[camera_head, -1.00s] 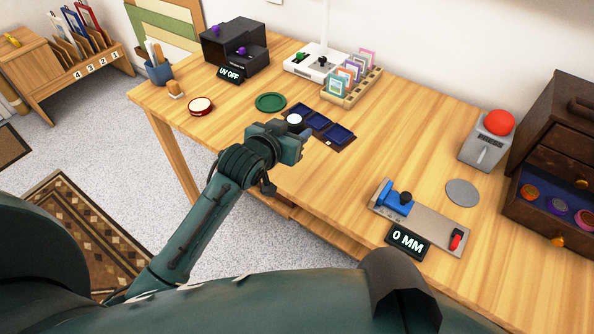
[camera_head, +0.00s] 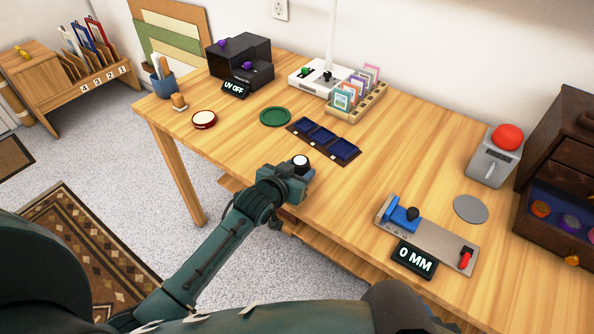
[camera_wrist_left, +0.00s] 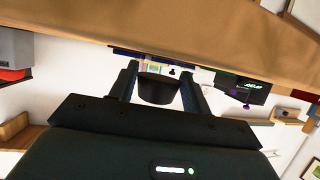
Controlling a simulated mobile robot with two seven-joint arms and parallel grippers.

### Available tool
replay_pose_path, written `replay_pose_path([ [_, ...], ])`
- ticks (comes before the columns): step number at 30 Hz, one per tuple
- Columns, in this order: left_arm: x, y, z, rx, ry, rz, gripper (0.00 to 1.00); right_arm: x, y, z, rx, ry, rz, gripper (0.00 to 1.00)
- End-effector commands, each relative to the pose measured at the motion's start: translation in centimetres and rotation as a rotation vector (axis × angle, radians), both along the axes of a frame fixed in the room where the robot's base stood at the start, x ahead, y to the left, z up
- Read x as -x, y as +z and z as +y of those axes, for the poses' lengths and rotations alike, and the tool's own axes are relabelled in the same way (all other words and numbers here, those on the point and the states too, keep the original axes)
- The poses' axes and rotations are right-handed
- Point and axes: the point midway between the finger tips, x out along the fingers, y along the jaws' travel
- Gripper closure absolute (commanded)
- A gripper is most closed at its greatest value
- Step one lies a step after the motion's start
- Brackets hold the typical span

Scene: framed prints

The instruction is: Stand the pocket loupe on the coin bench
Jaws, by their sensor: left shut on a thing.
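The pocket loupe, a short black cylinder with a white top (camera_head: 301,160), is in my left gripper (camera_head: 303,170). The left wrist view shows its dark body (camera_wrist_left: 157,88) between the two fingers, which are shut on it. The gripper is at the front edge of the wooden coin bench (camera_head: 400,150), in front of the blue-square tray. I cannot tell exactly how high the loupe is over the bench. My right gripper is not in view.
A dark tray with blue squares (camera_head: 322,137) and a green disc (camera_head: 275,117) lie behind the gripper. A red-rimmed round dish (camera_head: 204,119) is left. A gauge with a blue block (camera_head: 403,217) and a grey disc (camera_head: 470,209) are right. Bare wood lies between.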

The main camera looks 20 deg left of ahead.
Motion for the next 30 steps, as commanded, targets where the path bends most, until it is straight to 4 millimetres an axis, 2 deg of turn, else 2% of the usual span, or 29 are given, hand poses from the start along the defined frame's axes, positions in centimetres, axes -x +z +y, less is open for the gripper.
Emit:
replay_pose_path([
  [5,0.0,-0.2,0.0,0.000,0.000,0.000,0.74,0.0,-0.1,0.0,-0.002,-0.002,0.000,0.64],
  [6,0.0,-0.2,0.0,0.000,0.000,0.000,0.51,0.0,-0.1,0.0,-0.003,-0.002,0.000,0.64],
  [14,0.0,-0.2,0.0,0.000,0.000,0.000,0.30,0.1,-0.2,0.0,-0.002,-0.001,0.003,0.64],
  [23,0.1,0.2,0.0,0.000,0.000,-0.001,0.30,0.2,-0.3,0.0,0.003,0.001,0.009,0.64],
  [26,1.0,0.5,0.2,0.000,0.000,-0.001,0.30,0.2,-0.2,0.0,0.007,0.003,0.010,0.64],
  [30,3.5,1.5,0.7,-0.001,0.000,0.001,0.30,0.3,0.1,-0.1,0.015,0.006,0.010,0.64],
])
